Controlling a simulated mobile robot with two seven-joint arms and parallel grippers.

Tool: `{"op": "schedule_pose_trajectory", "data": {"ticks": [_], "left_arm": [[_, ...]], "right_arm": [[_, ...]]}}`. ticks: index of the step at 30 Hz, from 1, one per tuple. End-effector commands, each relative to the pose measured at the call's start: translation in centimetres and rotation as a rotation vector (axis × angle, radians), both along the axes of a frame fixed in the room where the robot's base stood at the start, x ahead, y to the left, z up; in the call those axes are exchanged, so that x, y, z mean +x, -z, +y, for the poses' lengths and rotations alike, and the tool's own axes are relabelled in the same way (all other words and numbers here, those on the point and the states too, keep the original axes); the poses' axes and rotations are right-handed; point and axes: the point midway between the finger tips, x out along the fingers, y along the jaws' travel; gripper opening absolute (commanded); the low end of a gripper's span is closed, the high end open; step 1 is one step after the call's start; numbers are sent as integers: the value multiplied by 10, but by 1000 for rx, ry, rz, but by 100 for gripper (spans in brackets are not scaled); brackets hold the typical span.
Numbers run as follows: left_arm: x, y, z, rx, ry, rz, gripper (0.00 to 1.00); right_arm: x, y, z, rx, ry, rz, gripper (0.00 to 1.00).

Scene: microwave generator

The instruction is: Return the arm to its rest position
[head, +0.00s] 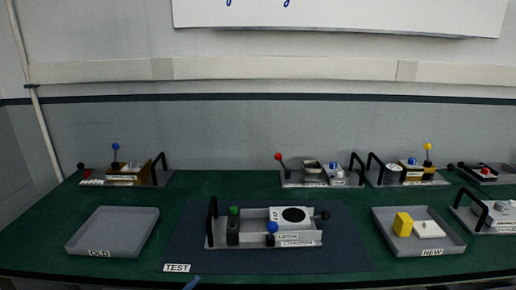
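Neither of my grippers can be made out in the head view. A small bluish piece shows at the bottom edge, left of the middle; I cannot tell what it is.
A grey tray labelled OLD (112,232) stands empty at left. A tray labelled NEW (455,243) at right holds a yellow block (402,224) and a white piece (428,229). Several devices with handles and levers line the back and right of the green table (215,183).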

Motion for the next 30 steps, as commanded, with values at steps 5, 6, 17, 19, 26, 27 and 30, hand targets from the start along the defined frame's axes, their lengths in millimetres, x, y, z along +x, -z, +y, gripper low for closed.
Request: {"op": "schedule_pose_trajectory", "data": {"ticks": [5, 6, 17, 19, 26, 27, 30], "left_arm": [[-31, 128, 47, -87, -234, 485, 47], [-42, 151, 53, -93, -264, 574, 47], [-143, 254, 79, -101, -366, 1135, 47], [-143, 236, 80, -96, -368, 1127, 47], [-145, 179, 84, -82, -374, 1115, 47], [-146, 168, 85, -79, -375, 1112, 47], [-148, 145, 87, -71, -379, 1107, 47]], "right_arm": [[-58, 70, 7, 290, 138, 387, 58], [-70, 82, 9, 341, 162, 457, 58], [-150, 114, 27, 634, 310, 876, 58], [-150, 98, 26, 625, 310, 872, 58], [-153, 41, 21, 606, 311, 858, 58], [-154, 30, 20, 602, 311, 855, 58], [-155, 7, 18, 593, 313, 851, 58]]}}
